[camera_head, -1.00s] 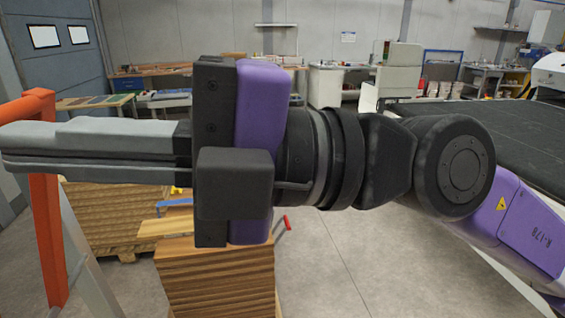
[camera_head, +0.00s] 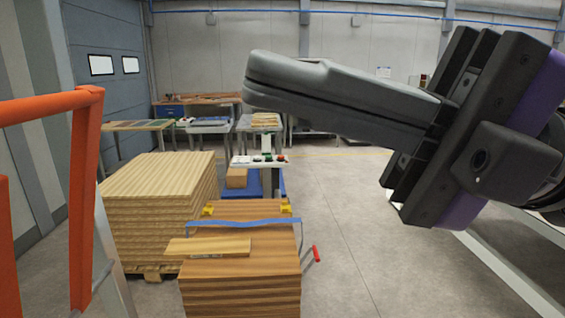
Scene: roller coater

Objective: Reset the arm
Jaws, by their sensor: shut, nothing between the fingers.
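My gripper (camera_head: 252,80) is in the upper right half of the head view, its long grey fingers pointing left and slightly up. The fingers lie together, shut, with nothing between them. The black and purple gripper body (camera_head: 475,130) is at the right, and the rest of my arm is mostly out of the picture. The gripper is in the air and appears clear of the things around it.
An orange rail (camera_head: 85,190) stands close at the left. A stack of boards (camera_head: 155,205) and a nearer wood stack (camera_head: 240,290) with a loose board (camera_head: 210,246) and blue strap (camera_head: 245,222) stand on the floor. A control stand (camera_head: 262,163) is behind. Floor right of centre is clear.

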